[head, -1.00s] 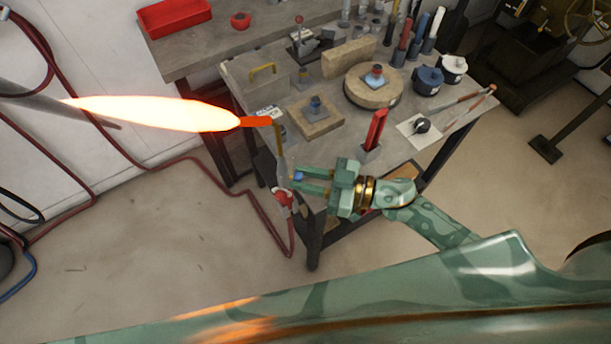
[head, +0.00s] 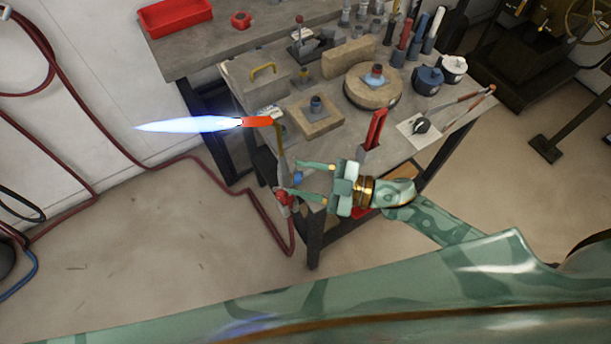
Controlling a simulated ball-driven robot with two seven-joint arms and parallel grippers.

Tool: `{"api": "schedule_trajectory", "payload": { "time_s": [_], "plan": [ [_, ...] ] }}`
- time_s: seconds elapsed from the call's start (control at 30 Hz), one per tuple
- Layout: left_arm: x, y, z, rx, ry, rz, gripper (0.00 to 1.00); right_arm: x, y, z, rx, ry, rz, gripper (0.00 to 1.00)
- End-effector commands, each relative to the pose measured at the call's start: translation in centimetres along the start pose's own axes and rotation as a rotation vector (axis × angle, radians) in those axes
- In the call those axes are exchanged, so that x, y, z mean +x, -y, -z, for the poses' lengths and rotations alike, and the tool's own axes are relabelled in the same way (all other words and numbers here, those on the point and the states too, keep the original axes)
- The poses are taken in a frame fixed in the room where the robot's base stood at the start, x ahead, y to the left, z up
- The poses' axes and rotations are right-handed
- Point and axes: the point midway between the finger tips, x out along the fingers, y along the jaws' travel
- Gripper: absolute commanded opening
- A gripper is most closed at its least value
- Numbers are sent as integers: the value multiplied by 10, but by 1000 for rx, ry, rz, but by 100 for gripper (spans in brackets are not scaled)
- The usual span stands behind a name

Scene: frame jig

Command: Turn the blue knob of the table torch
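The table torch (head: 281,150) stands at the table's near left corner. Its red nozzle (head: 257,122) points left, and a narrow blue flame (head: 190,125) comes out of it. The blue knob (head: 298,177) is low on the torch's right side, and a red fitting (head: 282,196) is below it. My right gripper (head: 296,180) comes in from the right. Its fingers are spread, one above and one below the blue knob, with gaps visible. My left gripper is not in view.
The grey workbench (head: 345,175) carries a block with a blue-topped part (head: 316,104), a round block (head: 372,92) and a red upright piece (head: 376,130) near my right gripper. A red hose (head: 230,190) runs from the torch across the floor. The flame reaches over open floor.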

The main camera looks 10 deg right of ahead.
Motion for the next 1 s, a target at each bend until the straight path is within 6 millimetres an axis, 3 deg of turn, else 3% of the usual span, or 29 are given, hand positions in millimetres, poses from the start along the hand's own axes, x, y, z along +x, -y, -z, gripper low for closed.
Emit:
{"api": "schedule_trajectory", "payload": {
  "time_s": [0.23, 0.37, 0.8, 1.0],
  "plan": [
    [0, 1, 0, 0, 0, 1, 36, -3, 0, 0, 1, 1, 0, 45],
    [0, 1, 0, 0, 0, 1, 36, -19, 1, -1, 1, 4, 2, 45],
    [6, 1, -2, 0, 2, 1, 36, -131, 2, -1, 4, 4, 3, 45],
    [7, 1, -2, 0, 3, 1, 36, -158, 0, -1, 1, 2, 1, 45]
  ]
}}
